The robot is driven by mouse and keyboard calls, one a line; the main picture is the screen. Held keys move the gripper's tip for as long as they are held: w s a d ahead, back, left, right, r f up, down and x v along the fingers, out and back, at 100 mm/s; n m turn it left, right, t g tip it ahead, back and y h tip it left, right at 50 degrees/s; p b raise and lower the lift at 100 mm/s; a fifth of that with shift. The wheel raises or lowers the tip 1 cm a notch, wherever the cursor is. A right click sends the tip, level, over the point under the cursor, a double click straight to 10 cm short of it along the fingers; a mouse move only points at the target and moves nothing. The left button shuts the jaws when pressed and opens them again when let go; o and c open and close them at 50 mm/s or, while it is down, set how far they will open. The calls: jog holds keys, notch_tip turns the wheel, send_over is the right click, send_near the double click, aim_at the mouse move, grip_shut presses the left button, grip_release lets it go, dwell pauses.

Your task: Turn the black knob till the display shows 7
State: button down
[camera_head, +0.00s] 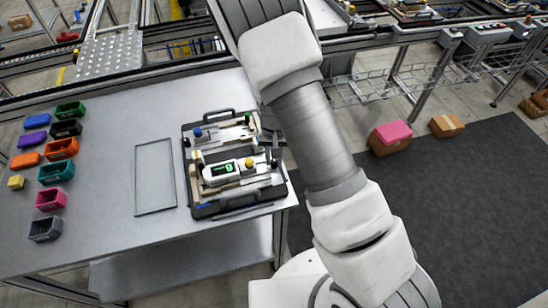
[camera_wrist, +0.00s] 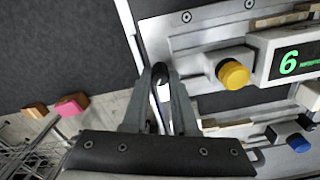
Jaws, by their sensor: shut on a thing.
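The white device (camera_head: 240,170) lies in an open black case (camera_head: 250,200) on the table. Its green-lit display (camera_wrist: 296,60) reads 6 in the wrist view. The small display (camera_head: 224,168) in the head view looks like a 9, seen from the opposite side. A yellow knob (camera_wrist: 232,73) sits beside the display. My gripper (camera_wrist: 167,80) is shut at the device's end, on the black knob (camera_wrist: 159,72), which is mostly hidden between the fingers. In the head view my gripper is hard to make out beside my arm.
A blue knob (camera_wrist: 298,142) belongs to a second fixture in the case. Several coloured bins (camera_head: 60,149) stand on the left of the table, with an empty marked rectangle (camera_head: 155,178) between. Boxes (camera_head: 391,135) lie on the floor at right.

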aim_at(274, 161)
jog(key=shift+m, duration=1.2)
jog(key=c, duration=0.7)
grip_release()
notch_tip(274, 161, up, 18)
jog(key=shift+f, duration=0.25)
